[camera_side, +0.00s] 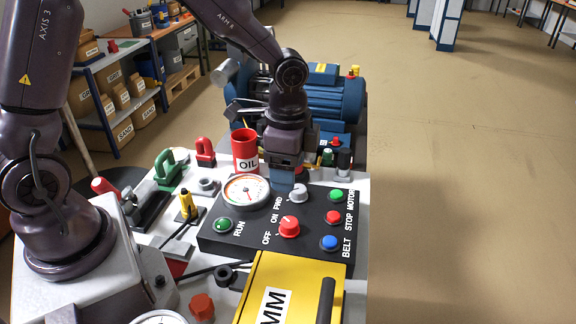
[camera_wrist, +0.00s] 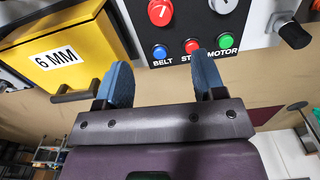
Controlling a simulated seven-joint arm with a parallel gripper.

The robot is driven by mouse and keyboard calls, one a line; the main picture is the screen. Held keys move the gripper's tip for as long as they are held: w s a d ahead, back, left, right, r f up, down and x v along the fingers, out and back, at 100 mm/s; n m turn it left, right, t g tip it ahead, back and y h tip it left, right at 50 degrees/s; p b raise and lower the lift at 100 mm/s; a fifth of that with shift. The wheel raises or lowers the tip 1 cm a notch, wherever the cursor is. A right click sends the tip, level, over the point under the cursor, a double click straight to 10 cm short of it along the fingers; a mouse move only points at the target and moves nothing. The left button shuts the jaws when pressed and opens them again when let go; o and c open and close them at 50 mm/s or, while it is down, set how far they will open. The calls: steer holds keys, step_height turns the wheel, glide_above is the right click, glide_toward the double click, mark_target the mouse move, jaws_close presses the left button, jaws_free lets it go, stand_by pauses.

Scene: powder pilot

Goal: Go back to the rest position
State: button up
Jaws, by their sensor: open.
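The red knob (camera_side: 289,226) shows on the panel in the side view. I cannot tell the exact height of the fingertips above the panel.
A red OIL can (camera_side: 245,150) stands just behind and left of my gripper. A blue motor (camera_side: 335,95) is behind it. A yellow 6 MM box (camera_side: 290,290) with a dark handle lies in front. The floor at right is clear.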

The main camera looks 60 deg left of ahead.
steer(key=s+a+r+n+t, duration=0.2)
steer(key=s+r+n, duration=0.2)
steer(key=s+r, duration=0.3)
steer(key=s+a+r+n+t, duration=0.3)
steer(key=s+r+n, duration=0.2)
steer(key=s+r, duration=0.3)
steer(key=shift+s+r+t, duration=0.15)
steer(key=shift+r+t, duration=0.15)
steer(key=shift+r, duration=0.45)
steer(key=shift+c, duration=0.2)
stand_by(0.5)
